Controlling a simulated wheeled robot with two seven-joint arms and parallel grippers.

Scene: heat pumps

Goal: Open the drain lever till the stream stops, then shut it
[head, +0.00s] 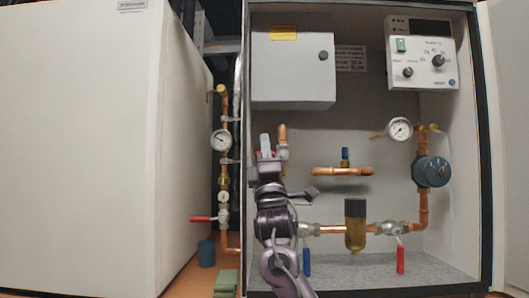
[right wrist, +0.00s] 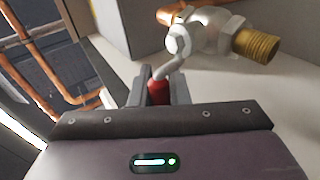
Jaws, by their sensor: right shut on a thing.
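The drain valve (right wrist: 205,35) is a silvery body with a brass threaded outlet (right wrist: 256,46), large in the right wrist view. Its lever is a bent metal arm with a red handle (right wrist: 158,92). My right gripper (right wrist: 161,98) is shut on that red handle, one finger on each side. In the head view my right gripper (head: 266,148) reaches up in front of the cabinet's left part, and the valve body (head: 283,154) shows just behind it. The handle is mostly hidden there. I see no stream at the outlet. My left gripper is out of view.
Inside the cabinet are a blue lever (head: 306,262), another red lever (head: 400,260), a brass filter (head: 355,226), a blue pump (head: 432,172) and a gauge (head: 400,129). A white control panel (head: 422,64) is above. Outside left are another red lever (head: 202,219) and a blue cup (head: 206,253).

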